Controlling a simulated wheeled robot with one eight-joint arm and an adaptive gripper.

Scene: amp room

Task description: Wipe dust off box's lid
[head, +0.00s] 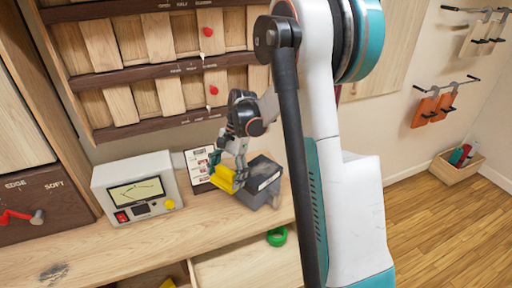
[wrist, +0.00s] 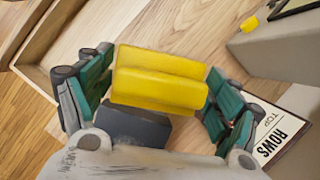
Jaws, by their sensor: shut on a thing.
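A dark grey box (head: 262,184) stands on the wooden bench, with a pale label on its lid. It also shows in the wrist view (wrist: 135,128), partly hidden below the yellow thing. My gripper (head: 228,172) is shut on a yellow sponge-like block (wrist: 160,80), held between its two green fingers. In the head view the yellow block (head: 230,180) is at the left side of the box, close to it. I cannot tell whether they touch. Greyish smudges that look like dust (head: 272,204) show at the box's right front.
A white meter device (head: 137,188) stands left on the bench (head: 85,240), and a printed card (head: 198,170) stands behind the gripper. A green tape roll (head: 277,237) is at the front edge. A grey dust patch (head: 54,273) lies front left. Slatted shelves (head: 160,60) rise behind.

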